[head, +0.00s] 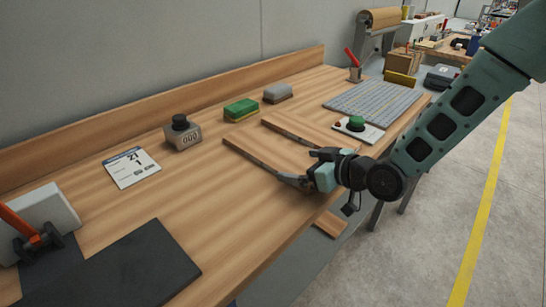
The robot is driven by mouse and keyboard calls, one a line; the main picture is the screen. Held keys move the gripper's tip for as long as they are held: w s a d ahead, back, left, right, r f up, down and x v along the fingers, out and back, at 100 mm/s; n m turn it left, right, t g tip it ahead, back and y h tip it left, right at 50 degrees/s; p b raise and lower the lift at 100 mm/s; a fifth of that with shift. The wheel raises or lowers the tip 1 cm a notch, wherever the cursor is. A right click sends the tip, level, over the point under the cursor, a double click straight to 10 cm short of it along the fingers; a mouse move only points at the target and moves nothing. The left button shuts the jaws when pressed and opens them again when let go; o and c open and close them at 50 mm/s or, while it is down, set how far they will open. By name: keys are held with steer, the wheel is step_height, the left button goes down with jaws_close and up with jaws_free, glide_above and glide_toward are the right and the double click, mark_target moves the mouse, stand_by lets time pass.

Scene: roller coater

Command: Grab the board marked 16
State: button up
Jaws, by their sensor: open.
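Two flat wooden boards lie on the workbench: a nearer board (255,156) and a farther board (300,131). Their colour is close to the bench top, and I can read no number on either. My gripper (301,168) is open at the near right end of the nearer board, with its fingers pointing left. My gripper and wrist hide part of the boards' right ends. I cannot tell whether a finger touches a board.
The workbench (190,220) also bears a green sponge block (241,109), a grey block (278,92), a numbered stamp (182,133), a date card (132,167), a dark mat (130,268), a green button box (357,126) and a grey grid mat (376,102). Open floor lies right.

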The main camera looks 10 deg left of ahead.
mark_target(273, 155)
steer(key=shift+x, duration=1.1)
steer(key=c, duration=1)
steer(key=shift+r, duration=0.1)
